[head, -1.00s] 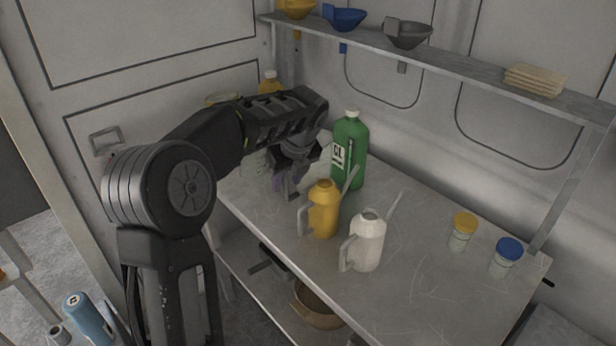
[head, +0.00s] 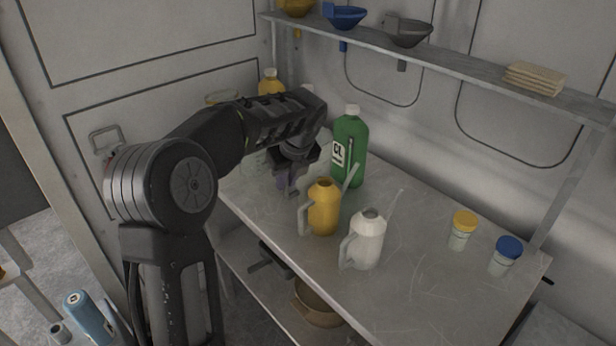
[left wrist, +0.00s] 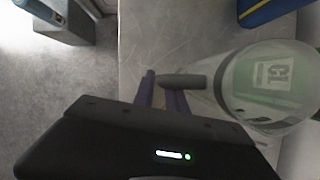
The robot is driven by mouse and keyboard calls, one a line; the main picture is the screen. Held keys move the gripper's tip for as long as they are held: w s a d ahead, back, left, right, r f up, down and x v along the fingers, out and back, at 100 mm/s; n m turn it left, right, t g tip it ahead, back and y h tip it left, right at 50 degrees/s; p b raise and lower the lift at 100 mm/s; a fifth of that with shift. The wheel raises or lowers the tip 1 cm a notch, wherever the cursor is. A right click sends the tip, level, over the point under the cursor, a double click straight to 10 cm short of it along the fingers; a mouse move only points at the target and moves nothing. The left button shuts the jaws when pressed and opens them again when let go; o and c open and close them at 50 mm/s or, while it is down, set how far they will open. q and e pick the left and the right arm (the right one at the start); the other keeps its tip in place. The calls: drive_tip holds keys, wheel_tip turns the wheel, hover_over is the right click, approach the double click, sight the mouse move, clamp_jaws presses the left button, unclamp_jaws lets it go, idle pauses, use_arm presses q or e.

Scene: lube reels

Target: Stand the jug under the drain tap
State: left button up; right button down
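A clear jug with a grey handle (left wrist: 183,81) is at the right in the left wrist view; a green bottle with a CL label shows through its clear wall (left wrist: 225,90). In the head view my arm largely hides this jug. My left gripper (head: 287,184) is low over the far left of the bench. In the wrist view its purple fingers (left wrist: 162,92) are at the handle, a narrow gap between them; whether they press on it is unclear. I cannot make out the drain tap. My right gripper is not in view.
The green bottle (head: 349,150), a yellow spouted can (head: 323,209) and a white spouted can (head: 367,243) stand right of my gripper. Two lidded sample pots (head: 460,231) (head: 504,257) stand farther right. A shelf with funnels (head: 408,31) runs above. The front right bench (head: 420,295) is clear.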

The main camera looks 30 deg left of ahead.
use_arm(q)
clamp_jaws()
idle(0.3)
idle(0.8)
wheel_tip(320, 180, up, 10)
drive_tip(key=shift+r, duration=0.1)
idle(0.4)
idle(0.5)
